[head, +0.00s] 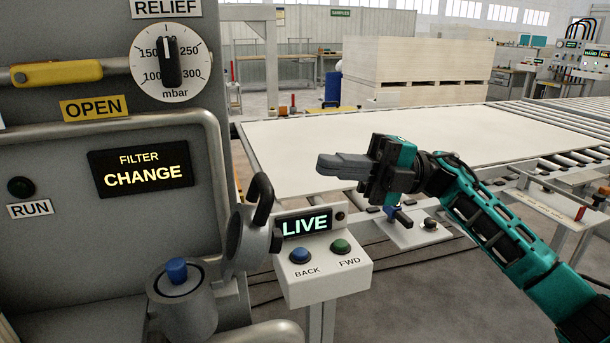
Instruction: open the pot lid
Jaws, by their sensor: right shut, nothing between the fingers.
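The grey filter pot (186,313) stands at the lower left, with a blue knob-like piece (177,271) upright at its top. Beside it to the right, a grey round part with a black curved handle (263,200) stands tilted up on edge. It looks like the pot's lid swung clear of the mouth, but its hinge is not clear. My right gripper (332,165) is shut and empty, pointing left above the white board, to the right of the handle and apart from it. My left gripper is not in view.
A small control box (325,276) with a LIVE display and BACK and FWD buttons stands just right of the lid. The machine panel (60,240) fills the left, its display reading FILTER CHANGE. A white board (450,140) lies on the roller conveyor behind my right arm.

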